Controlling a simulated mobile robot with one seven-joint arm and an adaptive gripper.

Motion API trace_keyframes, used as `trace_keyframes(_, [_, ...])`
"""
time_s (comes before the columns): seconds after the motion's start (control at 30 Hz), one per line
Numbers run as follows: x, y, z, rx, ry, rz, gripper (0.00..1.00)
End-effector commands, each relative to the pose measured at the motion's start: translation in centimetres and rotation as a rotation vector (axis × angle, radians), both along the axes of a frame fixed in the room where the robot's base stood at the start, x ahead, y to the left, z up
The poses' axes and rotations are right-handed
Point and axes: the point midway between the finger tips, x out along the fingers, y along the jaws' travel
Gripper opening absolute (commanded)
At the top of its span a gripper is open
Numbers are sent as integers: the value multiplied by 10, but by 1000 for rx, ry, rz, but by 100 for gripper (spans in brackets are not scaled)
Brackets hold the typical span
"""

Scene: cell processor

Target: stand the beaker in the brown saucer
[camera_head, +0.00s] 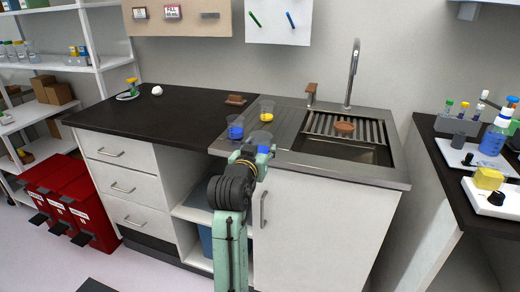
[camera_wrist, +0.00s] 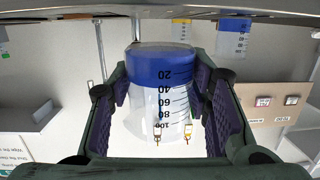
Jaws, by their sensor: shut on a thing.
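My gripper (camera_head: 256,152) is shut on a clear beaker (camera_head: 261,137) with blue liquid, at the front edge of the steel sink unit. In the wrist view, which looks upside down, the fingers of my gripper (camera_wrist: 165,110) flank this beaker (camera_wrist: 160,100), whose blue liquid and scale marks show. The beaker looks upright; whether its base touches the steel is hidden. A small round brown dish, apparently the brown saucer (camera_head: 344,127), sits on the slatted rack over the sink, right of my gripper and apart from it.
A second blue beaker (camera_head: 235,128) and a yellow one (camera_head: 267,113) stand close behind my gripper on the drainboard. The tap (camera_head: 352,75) rises behind the sink (camera_head: 345,151). A brown object (camera_head: 235,100) lies on the mostly clear black counter (camera_head: 170,118).

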Motion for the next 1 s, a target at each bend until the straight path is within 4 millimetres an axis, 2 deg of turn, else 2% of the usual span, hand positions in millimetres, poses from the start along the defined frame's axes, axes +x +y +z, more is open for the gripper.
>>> trace_keyframes(0.07, [0, 0, 0, 0, -1, 0, 0])
trace_keyframes(0.37, [-20, -2, -85, -2, 9, 43, 0])
trace_keyframes(0.47, [-30, -3, -124, -3, 12, 63, 0])
trace_keyframes(0.53, [-38, -4, -158, -2, 15, 80, 0])
trace_keyframes(0.7, [-62, -6, -257, -1, 17, 132, 0])
trace_keyframes(0.8, [-75, -6, -309, 0, 15, 161, 0])
trace_keyframes(1.0, [-92, -7, -383, 1, 8, 201, 0])
